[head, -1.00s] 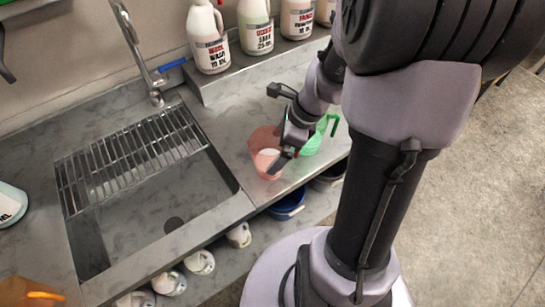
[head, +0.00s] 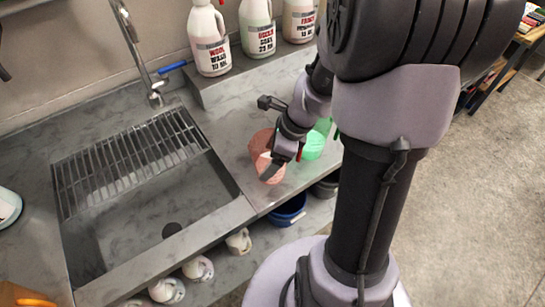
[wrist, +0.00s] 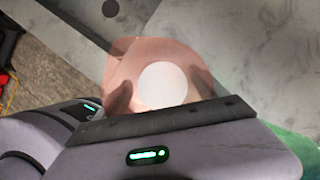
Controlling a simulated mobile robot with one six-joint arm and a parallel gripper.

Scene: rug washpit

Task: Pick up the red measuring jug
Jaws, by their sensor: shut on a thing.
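The red measuring jug (head: 261,142) is a translucent red vessel on the grey counter to the right of the sink. It also shows in the wrist view (wrist: 122,75), with a pale round patch inside it. My gripper (head: 272,172) is at the jug's near right side and shut on it. In the wrist view the dark finger shapes show through the red wall. The head view does not show clearly whether the jug's base touches the counter. Its handle is hidden.
A green jug (head: 315,143) stands just right of my gripper. Several labelled bottles (head: 209,40) line the raised shelf behind. The sink (head: 150,205) with its rack (head: 130,160) is at left. A blue bucket (head: 288,211) sits below the counter.

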